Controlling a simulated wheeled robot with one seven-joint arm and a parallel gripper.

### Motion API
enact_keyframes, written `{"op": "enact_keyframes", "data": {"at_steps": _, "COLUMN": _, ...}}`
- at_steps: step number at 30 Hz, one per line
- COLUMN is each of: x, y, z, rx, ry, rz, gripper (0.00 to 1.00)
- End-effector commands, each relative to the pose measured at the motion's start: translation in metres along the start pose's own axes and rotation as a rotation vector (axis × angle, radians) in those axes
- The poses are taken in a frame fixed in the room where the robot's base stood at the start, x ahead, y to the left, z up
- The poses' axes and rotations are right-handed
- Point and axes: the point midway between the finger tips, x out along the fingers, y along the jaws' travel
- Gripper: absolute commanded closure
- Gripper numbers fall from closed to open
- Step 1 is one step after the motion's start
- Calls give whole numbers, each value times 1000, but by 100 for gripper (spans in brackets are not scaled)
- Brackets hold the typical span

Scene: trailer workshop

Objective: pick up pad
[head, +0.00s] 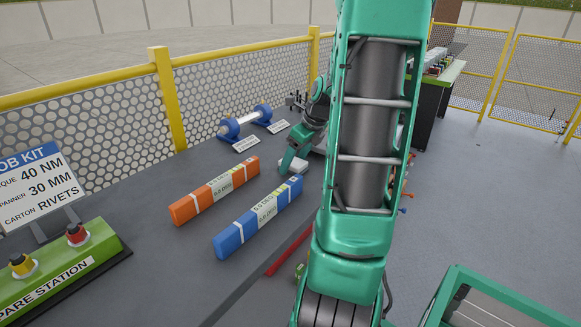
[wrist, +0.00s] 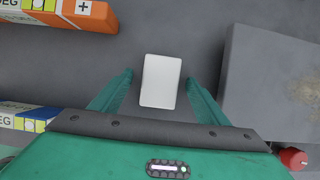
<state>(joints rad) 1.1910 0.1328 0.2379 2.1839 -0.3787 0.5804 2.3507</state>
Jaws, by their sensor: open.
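A white rectangular block, which looks like the pad (wrist: 161,81), lies on the grey surface in the wrist view. It also shows as a small pale shape in the head view (head: 293,166), partly hidden by my gripper. My gripper (wrist: 159,79) is open, with one green finger to the left of the pad and one to the right. Gaps show between the pad and both fingers. The height of the fingertips above the surface is hard to tell.
An orange bar (head: 215,190) and a blue bar (head: 258,218) with labels lie left of my gripper. A grey block (wrist: 272,82) stands close to the right finger, with a red knob (wrist: 293,159) below it. A blue-ended roller (head: 244,122) stands behind.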

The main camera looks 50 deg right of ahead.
Motion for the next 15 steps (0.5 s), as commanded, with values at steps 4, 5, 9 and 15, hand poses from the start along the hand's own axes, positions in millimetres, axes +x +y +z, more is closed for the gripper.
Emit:
{"op": "enact_keyframes", "data": {"at_steps": 4, "x": 0, "y": 0, "z": 0, "rx": 0, "ry": 0, "rz": 0, "gripper": 43}}
{"op": "enact_keyframes", "data": {"at_steps": 5, "x": 0, "y": 0, "z": 0, "rx": 0, "ry": 0, "rz": 0, "gripper": 50}}
{"op": "enact_keyframes", "data": {"at_steps": 9, "x": 0, "y": 0, "z": 0, "rx": 1, "ry": 0, "rz": 0, "gripper": 76}}
{"op": "enact_keyframes", "data": {"at_steps": 15, "x": -1, "y": 0, "z": 0, "rx": 1, "ry": 0, "rz": -1, "gripper": 76}}
